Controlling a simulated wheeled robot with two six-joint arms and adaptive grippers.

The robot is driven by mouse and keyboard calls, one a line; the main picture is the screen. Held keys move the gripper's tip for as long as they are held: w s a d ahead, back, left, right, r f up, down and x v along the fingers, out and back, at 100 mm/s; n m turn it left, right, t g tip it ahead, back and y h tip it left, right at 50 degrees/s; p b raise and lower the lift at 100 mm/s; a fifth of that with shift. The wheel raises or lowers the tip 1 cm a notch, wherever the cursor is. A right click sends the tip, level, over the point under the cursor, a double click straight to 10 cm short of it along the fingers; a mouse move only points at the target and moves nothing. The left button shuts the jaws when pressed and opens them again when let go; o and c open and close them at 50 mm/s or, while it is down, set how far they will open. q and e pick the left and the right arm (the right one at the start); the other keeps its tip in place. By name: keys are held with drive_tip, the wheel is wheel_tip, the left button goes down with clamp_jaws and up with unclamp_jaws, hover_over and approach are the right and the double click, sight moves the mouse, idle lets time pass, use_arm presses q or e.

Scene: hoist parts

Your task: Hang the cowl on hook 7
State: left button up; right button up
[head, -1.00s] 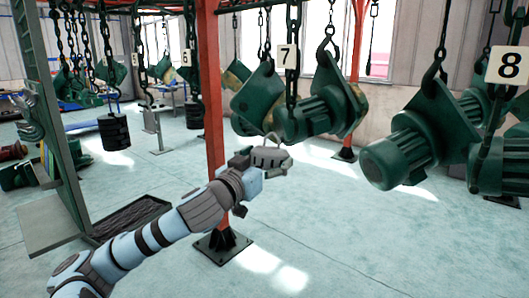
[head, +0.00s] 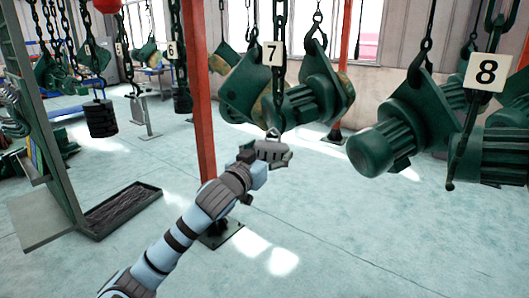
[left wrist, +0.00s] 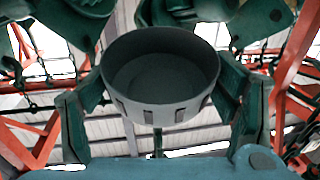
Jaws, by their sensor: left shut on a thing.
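The cowl (head: 271,153) is a grey round cap with slots around its rim. My left gripper (head: 263,157) is shut on it below the number 7 plate (head: 273,53). In the left wrist view the cowl (left wrist: 160,88) sits between the two dark green fingers, its round opening facing the camera. The chain of hook 7 (head: 279,90) hangs from the plate in front of green hoist motors. Its lower end is close above the cowl in the head view; I cannot tell whether they touch. My right gripper is not in view.
Green motors (head: 305,95) hang behind hook 7, and another (head: 385,140) hangs to its right near plate 8 (head: 487,72). A red post (head: 199,110) stands left of the cowl. A black tray (head: 122,208) lies on the floor. The floor at right front is clear.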

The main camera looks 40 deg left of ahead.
use_arm(q)
drive_tip(key=shift+w+f+t+b, duration=0.5)
drive_tip(key=shift+w+f+b, duration=0.2)
drive_tip(key=shift+b, duration=0.55)
drive_tip(key=shift+w+a+b, duration=0.1)
drive_tip(key=shift+w+b, duration=0.25)
drive_tip(key=shift+b, duration=0.1)
drive_tip(key=shift+w+t, duration=0.15)
drive_tip(key=shift+t, duration=0.15)
drive_tip(key=shift+r, duration=0.1)
drive_tip(key=shift+f, duration=0.3)
drive_tip(key=o, duration=1.5)
